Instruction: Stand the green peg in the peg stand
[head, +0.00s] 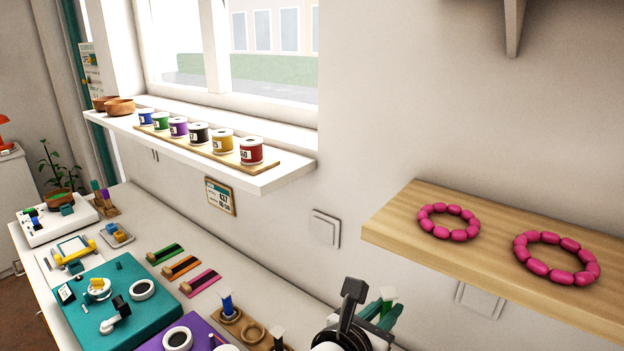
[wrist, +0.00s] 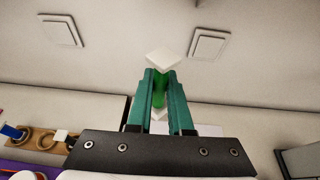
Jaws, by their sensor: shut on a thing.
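The green peg (wrist: 159,90) has a square white head and is gripped between the teal fingers of my gripper (wrist: 163,100) in the wrist view. In the head view the white head of the green peg (head: 388,294) shows at the fingertips of my gripper (head: 380,311), at the lower right. My gripper is shut on the peg and holds it up in front of the wall. A wooden stand with round rings, which looks like the peg stand (head: 242,323), lies to the left of my gripper.
A wooden shelf (head: 480,247) with two pink bead rings juts from the wall at right. A window sill (head: 270,175) with several spools is above the table. Teal (head: 140,316) and purple (head: 204,336) boards and three coloured strips lie left of the stand.

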